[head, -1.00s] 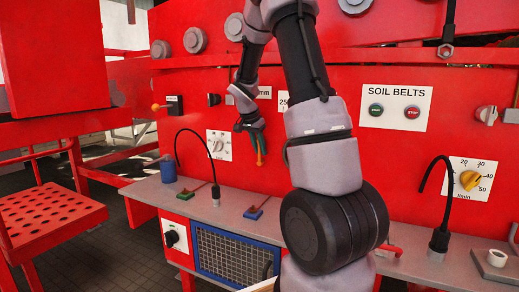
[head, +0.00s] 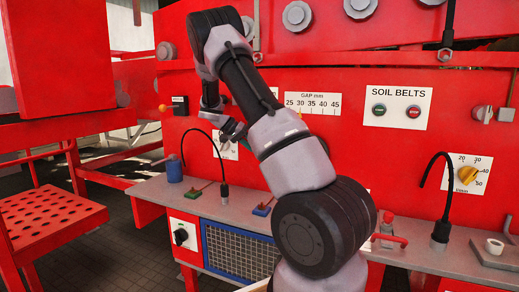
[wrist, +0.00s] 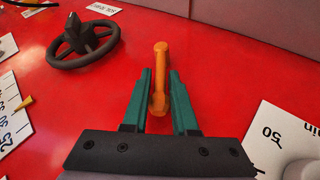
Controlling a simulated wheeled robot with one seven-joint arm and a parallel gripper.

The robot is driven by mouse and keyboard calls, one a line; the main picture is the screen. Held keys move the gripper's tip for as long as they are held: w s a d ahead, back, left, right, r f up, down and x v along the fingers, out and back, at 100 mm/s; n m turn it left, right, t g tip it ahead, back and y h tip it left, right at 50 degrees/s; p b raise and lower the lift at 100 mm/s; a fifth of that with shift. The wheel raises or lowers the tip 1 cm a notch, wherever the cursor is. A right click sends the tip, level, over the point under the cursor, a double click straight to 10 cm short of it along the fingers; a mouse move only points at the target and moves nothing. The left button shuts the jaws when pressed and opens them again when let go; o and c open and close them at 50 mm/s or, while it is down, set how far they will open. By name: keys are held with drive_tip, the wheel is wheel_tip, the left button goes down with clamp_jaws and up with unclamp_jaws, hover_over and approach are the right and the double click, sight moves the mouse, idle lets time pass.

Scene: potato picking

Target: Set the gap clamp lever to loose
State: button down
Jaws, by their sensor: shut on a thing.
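The orange gap clamp lever (wrist: 159,72) stands out from the red panel between the two green fingers of my gripper (wrist: 161,84) in the wrist view. My gripper is shut on the lever. In the head view my arm's end is in front of the panel at left of centre. The fingers and the lever are not clear there. The white GAP mm scale (head: 313,104) is to the right of my arm's end. Part of a scale (wrist: 10,115) with a yellow pointer (wrist: 25,102) shows at the left of the wrist view.
A black handwheel (wrist: 82,41) is up and left of the lever in the wrist view. A dial plate (wrist: 275,140) is at lower right.

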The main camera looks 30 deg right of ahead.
drive_tip(key=shift+w+a+f+n+g+h, duration=0.3)
drive_tip(key=shift+f+g+h, duration=0.15)
drive_tip(key=shift+g+h, duration=0.2)
drive_tip(key=shift+w+a+f+n+g+h, duration=0.25)
drive_tip(key=shift+f+g+h, duration=0.2)
drive_tip(key=shift+g+h, duration=0.2)
drive_tip(key=shift+d, duration=0.1)
drive_tip(key=c, duration=0.9)
unclamp_jaws()
drive_tip(key=shift+o, duration=0.2)
drive_tip(key=v, duration=1)
drive_tip(key=shift+w+a, duration=0.15)
drive_tip(key=shift+a, duration=0.25)
drive_tip(key=shift+r, duration=0.1)
